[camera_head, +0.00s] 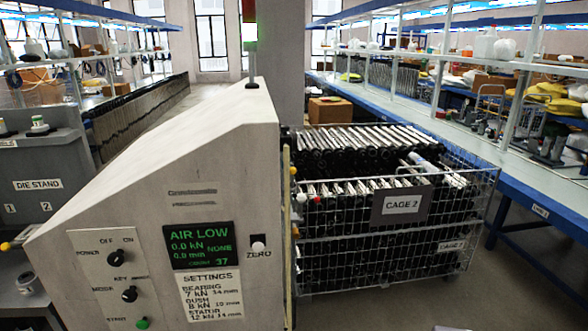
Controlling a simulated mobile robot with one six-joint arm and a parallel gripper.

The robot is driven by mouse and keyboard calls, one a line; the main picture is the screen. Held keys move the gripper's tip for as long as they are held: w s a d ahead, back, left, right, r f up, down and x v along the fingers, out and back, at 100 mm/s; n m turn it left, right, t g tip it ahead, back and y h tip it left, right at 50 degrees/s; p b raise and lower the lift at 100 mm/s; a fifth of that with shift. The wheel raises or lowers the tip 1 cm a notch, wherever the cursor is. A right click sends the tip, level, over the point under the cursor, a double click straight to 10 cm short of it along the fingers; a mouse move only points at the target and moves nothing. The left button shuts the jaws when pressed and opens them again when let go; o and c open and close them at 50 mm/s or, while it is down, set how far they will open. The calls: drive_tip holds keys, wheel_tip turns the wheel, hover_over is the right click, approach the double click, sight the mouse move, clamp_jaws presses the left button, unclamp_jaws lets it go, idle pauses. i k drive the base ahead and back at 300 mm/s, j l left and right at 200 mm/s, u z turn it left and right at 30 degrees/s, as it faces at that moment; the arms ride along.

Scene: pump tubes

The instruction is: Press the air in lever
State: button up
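A large pale press cabinet (180,170) fills the left and middle. Its dark display (200,246) reads AIR LOW, 0.0 kN and NONE in green. No lever labelled air in can be read. A small yellow knob (6,246) sticks out past the cabinet's left edge. My gripper is not in view.
The cabinet front carries a power knob (114,257), a mode knob (129,294), a green start button (142,323) and a ZERO button (258,247). A wire cage (404,262) of tubes, labelled CAGE 2, stands right of it. Blue benches (540,207) line the right.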

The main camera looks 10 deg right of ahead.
sight(293, 170)
drive_tip(key=i+z, duration=0.2)
drive_tip(key=i, duration=0.5)
drive_tip(key=i+j+z, duration=0.2)
drive_tip(key=i, duration=0.5)
